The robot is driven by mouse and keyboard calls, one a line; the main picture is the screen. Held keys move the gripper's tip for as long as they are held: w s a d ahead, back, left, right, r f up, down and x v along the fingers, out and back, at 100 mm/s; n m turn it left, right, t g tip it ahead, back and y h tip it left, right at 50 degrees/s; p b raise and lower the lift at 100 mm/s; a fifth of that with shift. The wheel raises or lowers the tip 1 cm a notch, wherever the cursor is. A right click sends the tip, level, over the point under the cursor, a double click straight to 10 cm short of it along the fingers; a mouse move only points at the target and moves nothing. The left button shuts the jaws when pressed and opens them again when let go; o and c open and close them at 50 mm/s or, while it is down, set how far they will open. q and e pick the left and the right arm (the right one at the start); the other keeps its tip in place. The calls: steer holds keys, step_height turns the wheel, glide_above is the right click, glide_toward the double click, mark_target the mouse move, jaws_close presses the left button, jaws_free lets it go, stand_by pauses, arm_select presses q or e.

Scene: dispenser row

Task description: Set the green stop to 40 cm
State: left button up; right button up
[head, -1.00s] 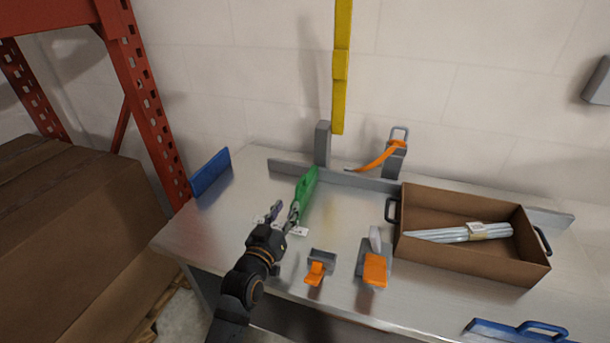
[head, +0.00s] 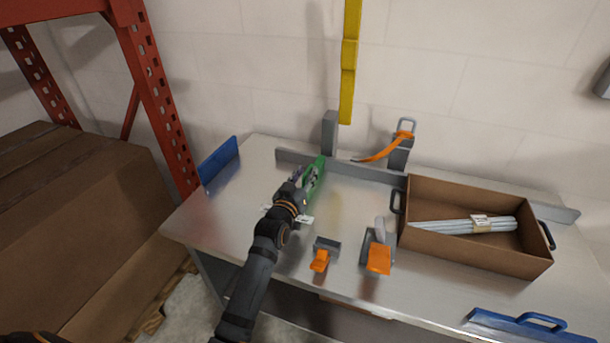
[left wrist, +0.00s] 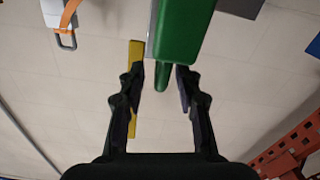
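The green stop (head: 320,172) stands at the grey back rail (head: 365,175) on the metal bench, left of the middle. My left gripper (head: 308,179) is at the stop and partly covers it in the head view. In the left wrist view the gripper (left wrist: 160,78) has its two fingers apart. The green stop (left wrist: 187,30) comes down from the top, and its narrow end reaches between the fingers. A gap shows beside each finger, and I cannot see contact. No readable scale or 40 cm mark shows. My right gripper is not in view.
A brown box (head: 470,256) with pale rods stands at right. Two orange-handled clamps (head: 320,261) (head: 379,258) sit near the front edge. A blue plate (head: 219,160) stands at the left end, and a yellow strip (head: 348,80) hangs at the wall.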

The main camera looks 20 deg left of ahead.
arm_select(q)
steer(key=shift+c, duration=0.8)
jaws_close()
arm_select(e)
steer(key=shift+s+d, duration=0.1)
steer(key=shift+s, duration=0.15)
arm_select(q)
steer(key=shift+a, duration=0.1)
